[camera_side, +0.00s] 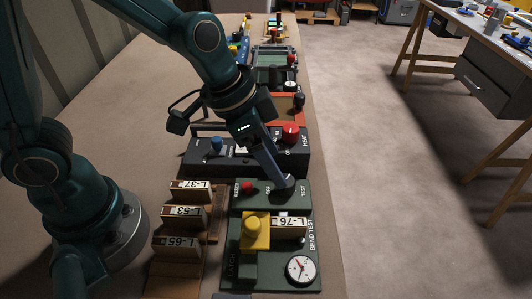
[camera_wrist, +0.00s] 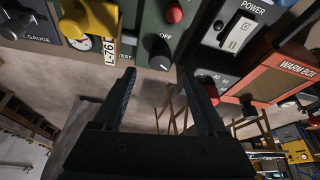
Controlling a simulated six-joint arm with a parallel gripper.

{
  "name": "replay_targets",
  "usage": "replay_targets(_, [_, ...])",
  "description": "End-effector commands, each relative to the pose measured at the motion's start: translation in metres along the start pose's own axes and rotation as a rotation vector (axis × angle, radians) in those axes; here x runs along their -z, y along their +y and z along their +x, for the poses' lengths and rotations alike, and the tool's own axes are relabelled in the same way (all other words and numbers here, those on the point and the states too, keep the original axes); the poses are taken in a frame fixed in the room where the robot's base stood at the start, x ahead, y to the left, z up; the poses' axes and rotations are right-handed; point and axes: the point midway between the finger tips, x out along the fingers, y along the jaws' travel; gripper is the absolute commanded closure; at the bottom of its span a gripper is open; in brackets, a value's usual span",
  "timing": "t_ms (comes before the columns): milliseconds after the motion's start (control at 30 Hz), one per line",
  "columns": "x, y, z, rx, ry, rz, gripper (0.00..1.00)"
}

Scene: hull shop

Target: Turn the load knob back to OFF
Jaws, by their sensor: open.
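The load knob (camera_wrist: 160,52) is a black round knob on the dark green bend tester (camera_side: 236,205). It sits between the printed words OFF and TEST in the wrist view; I cannot tell for sure which word its pointer faces. My gripper (camera_wrist: 158,85) is open, with its two dark fingers spread to either side of the knob's position in that view and nothing between them. In the side view my gripper (camera_side: 283,180) reaches down to the knob, mostly hiding it. I cannot tell whether the fingers touch it.
A red reset button (camera_side: 246,187) is left of the knob. A yellow clamp (camera_side: 252,232), the L-76 sample (camera_side: 289,225) and a dial gauge (camera_side: 301,268) are nearer the camera. A black box with a red knob (camera_side: 290,133) stands close behind. Labelled samples (camera_side: 185,215) stand at left.

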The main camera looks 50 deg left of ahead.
Motion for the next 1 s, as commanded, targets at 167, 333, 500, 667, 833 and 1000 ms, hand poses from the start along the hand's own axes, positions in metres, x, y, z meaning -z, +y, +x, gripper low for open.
replay_targets(167, [-0.004,0.005,-0.003,-0.033,-0.038,0.19,0.26])
replay_targets(333, [0.006,0.008,-0.007,-0.12,-0.126,0.712,0.26])
replay_targets(500, [0.014,0.003,-0.006,-0.227,-0.233,1.216,0.26])
replay_targets(667, [0.021,-0.002,-0.001,-0.285,-0.299,1.446,0.26])
replay_targets(833, [0.023,-0.001,0.011,-0.297,-0.317,1.475,0.26])
replay_targets(1000, [0.015,0.0,0.028,-0.303,-0.32,1.474,0.26])
